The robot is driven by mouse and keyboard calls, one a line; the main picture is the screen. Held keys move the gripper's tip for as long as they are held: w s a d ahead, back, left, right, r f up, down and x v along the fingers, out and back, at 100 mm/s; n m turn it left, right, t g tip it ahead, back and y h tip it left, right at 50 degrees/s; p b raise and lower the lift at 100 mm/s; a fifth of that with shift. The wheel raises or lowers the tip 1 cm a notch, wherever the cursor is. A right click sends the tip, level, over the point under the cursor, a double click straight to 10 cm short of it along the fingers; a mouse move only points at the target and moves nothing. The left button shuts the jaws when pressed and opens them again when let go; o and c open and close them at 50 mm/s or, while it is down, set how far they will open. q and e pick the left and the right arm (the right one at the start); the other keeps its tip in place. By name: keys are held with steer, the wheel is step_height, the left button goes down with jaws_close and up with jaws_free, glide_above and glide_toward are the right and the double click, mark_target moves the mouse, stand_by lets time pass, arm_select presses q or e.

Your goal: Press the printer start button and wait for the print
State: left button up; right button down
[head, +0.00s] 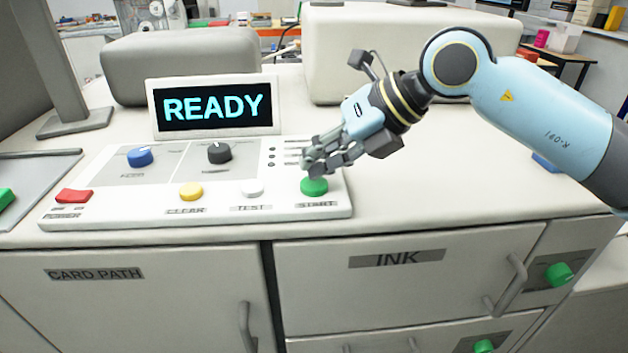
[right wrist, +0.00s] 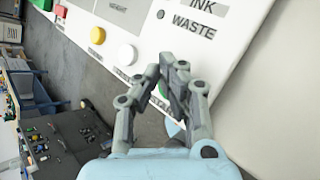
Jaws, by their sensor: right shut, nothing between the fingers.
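The green START button (head: 314,187) is at the right end of the white control panel (head: 120,205). My right gripper (head: 309,165) is shut and empty, with its fingertips right over the START button. I cannot tell whether they touch it. In the right wrist view the closed fingers (right wrist: 172,72) partly hide the green button (right wrist: 163,91). The display (head: 217,106) behind the panel reads READY. My left gripper is not in view.
A white TEST button (head: 252,190), a yellow CLEAR button (head: 191,191) and a red POWER switch (head: 74,196) sit left of START. Blue (head: 140,156) and black (head: 218,151) knobs stand behind them. Below are the CARD PATH (head: 150,300) and INK (head: 400,285) doors.

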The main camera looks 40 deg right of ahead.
steer(key=shift+f, duration=0.35)
stand_by(0.5)
steer(key=shift+r+p, duration=0.45)
steer(key=shift+r, duration=0.35)
step_height(320, 180, up, 5)
steer(key=p, duration=0.4)
steer(key=shift+r, duration=0.1)
